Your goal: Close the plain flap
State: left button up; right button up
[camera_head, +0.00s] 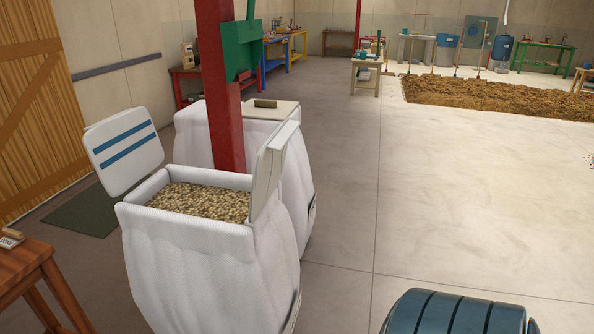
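A white fabric sack (190,262) stands open on the floor at the left, filled with pale beans (205,200). Its plain flap (270,172) stands up, nearly upright, along the right side of the opening and is seen almost edge-on. The other flap (124,150), white with two blue stripes, is also open and leans outward at the left. Neither gripper is in view.
A second white sack (192,130) with a brown roll (265,103) on its top stands behind. A red post (222,120) with a green box (241,48) rises close behind the open sack. A wooden table (25,262) is at the lower left.

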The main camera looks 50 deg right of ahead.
aim_at(269, 166)
jog(key=z, duration=1.55)
